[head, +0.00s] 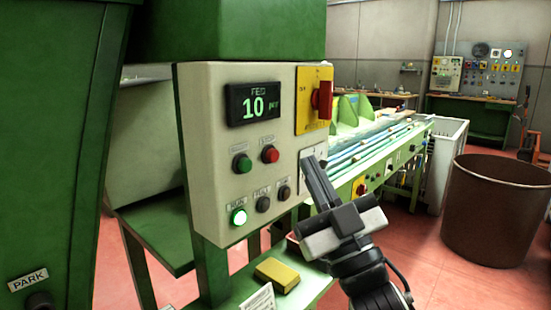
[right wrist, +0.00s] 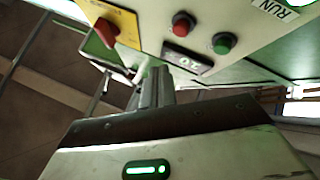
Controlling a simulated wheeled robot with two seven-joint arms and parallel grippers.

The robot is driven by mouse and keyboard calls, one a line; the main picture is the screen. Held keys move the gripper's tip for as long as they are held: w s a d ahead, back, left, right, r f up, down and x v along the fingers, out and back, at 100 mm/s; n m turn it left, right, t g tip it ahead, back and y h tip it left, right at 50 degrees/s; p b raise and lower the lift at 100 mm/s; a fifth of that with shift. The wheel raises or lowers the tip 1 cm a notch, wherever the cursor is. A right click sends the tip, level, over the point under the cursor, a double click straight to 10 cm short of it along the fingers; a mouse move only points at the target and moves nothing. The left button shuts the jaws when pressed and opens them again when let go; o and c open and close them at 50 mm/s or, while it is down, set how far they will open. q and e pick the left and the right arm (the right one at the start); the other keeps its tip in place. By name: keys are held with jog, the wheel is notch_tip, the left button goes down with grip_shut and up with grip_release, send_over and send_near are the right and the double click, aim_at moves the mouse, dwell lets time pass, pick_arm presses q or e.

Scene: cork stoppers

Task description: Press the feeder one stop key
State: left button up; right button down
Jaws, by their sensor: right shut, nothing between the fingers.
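The control panel (head: 215,90) is a cream box with a display (head: 253,104) reading FED 10. The red stop key (head: 270,155) sits under the display with a small label above it; the right wrist view shows a red key (right wrist: 183,24) too. A green key (head: 242,163) is to its left, and the RUN lamp (head: 238,216) is lit green. My right gripper (head: 313,165) is shut and empty, pointing up near the panel's right edge, right of the red key and apart from it in the picture. Its fingers (right wrist: 153,82) also show in the wrist view. My left gripper is not in view.
A red rotary switch (head: 323,98) on a yellow plate is on the panel's upper right. Two dark keys, one of them (head: 263,204), sit low on the panel. A yellow block (head: 278,274) lies on the green ledge below. A brown bin (head: 495,210) stands right.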

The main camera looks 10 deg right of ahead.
jog(key=shift+w+a, duration=1.05)
jog(key=shift+w, duration=0.25)
jog(key=shift+w+a, duration=0.1)
dwell(1.1)
jog(key=shift+w+a, duration=0.15)
jog(key=shift+w, duration=0.1)
jog(key=shift+w+a, duration=0.25)
jog(key=shift+w, duration=0.05)
dwell(0.8)
dwell(0.3)
jog(key=shift+s+d, duration=0.5)
jog(key=shift+s, duration=0.15)
jog(key=s+d, duration=0.1)
jog(key=s, duration=0.1)
jog(key=s+d+p, duration=0.1)
jog(key=s+d, duration=0.1)
dwell(0.4)
